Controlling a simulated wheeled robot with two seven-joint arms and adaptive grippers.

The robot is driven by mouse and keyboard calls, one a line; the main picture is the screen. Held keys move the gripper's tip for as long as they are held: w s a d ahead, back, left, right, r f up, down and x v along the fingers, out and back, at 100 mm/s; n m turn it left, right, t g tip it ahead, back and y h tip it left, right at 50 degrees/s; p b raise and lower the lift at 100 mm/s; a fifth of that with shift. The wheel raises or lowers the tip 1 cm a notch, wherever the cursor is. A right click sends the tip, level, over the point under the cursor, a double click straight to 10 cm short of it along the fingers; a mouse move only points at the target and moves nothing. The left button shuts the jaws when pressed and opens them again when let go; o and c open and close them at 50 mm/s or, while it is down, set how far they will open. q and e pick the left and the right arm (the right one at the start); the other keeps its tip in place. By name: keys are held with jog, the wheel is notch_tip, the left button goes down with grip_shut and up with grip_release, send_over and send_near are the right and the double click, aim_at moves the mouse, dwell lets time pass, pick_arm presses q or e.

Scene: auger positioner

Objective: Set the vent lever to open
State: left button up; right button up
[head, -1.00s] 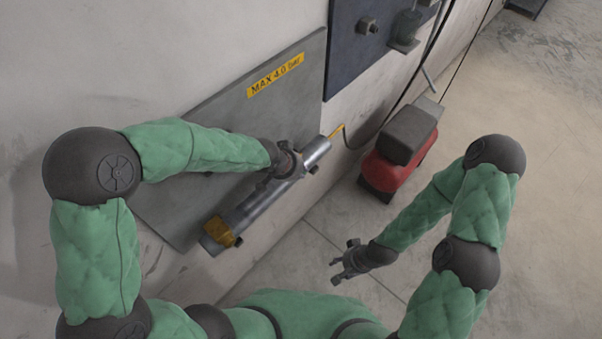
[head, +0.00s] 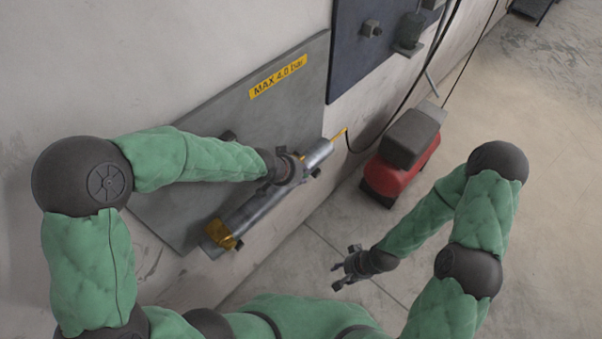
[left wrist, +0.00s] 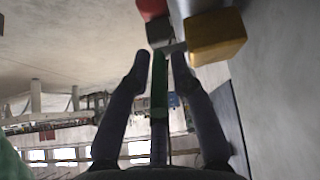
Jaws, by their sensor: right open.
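A grey metal cylinder (head: 255,205) is mounted along the lower edge of a grey wall plate (head: 215,130). My left gripper (head: 296,168) is at its upper part; in the head view its fingers are too small to judge. In the left wrist view my left fingers (left wrist: 160,62) stand apart on both sides of a narrow green bar (left wrist: 159,85), perhaps the vent lever. I cannot tell whether they touch it. No lever can be made out in the head view. My right gripper (head: 346,268) is open and empty over the floor, away from the wall.
A red compressor (head: 400,160) stands on the floor by the wall, with a dark hose along the wall. A yellow block (head: 221,235) is at the cylinder's lower end. A dark wall panel (head: 350,60) carries fittings. The floor at right is open.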

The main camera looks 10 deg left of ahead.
pick_arm(q)
jog(key=v, duration=1.2)
dwell(0.3)
